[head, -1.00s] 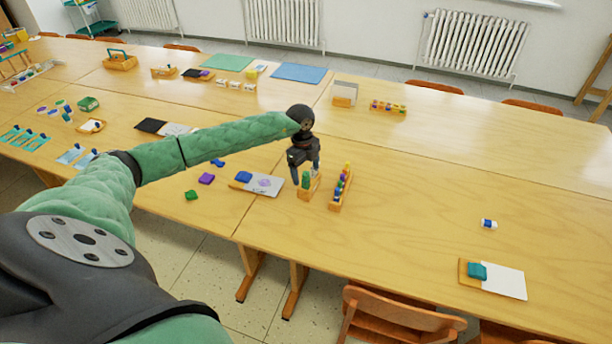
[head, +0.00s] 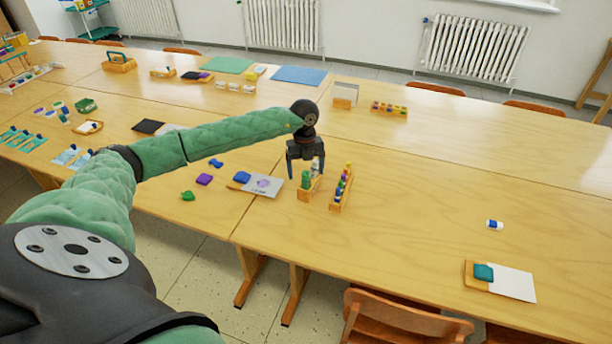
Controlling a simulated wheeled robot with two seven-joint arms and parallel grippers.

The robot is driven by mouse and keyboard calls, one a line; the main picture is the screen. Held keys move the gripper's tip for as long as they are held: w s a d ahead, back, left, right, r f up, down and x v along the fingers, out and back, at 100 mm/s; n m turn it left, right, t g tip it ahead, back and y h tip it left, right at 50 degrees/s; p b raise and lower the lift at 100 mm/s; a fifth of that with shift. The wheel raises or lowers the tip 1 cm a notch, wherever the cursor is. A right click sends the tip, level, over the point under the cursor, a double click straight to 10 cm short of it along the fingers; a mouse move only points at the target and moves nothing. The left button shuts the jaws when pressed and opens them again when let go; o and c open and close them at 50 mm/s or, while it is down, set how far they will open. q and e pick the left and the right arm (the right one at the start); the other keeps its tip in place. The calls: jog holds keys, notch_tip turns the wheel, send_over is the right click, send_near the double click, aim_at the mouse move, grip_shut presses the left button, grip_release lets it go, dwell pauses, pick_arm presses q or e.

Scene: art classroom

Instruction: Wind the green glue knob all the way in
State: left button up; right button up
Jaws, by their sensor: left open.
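A small wooden stand (head: 305,194) on the table holds a green piece (head: 305,180), which looks like the green glue knob. It is small, and I cannot tell how far it is wound in. My left gripper (head: 305,171) points down right over the stand. Its two dark fingers are apart, one to the left and one to the right of the green piece's top. I cannot tell whether they touch it. A pale upright piece shows beside the right finger, partly hidden. My right gripper is not in view.
A wooden rack of coloured pieces (head: 341,187) stands close to the right of the stand. A white card with a blue block (head: 242,177) lies close on the left. The table to the right is mostly clear, with a small glue-like tube (head: 494,225).

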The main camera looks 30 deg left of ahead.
pick_arm(q)
jog(key=shift+m, duration=0.7)
jog(key=shift+b, duration=0.4)
jog(key=c, duration=1.5)
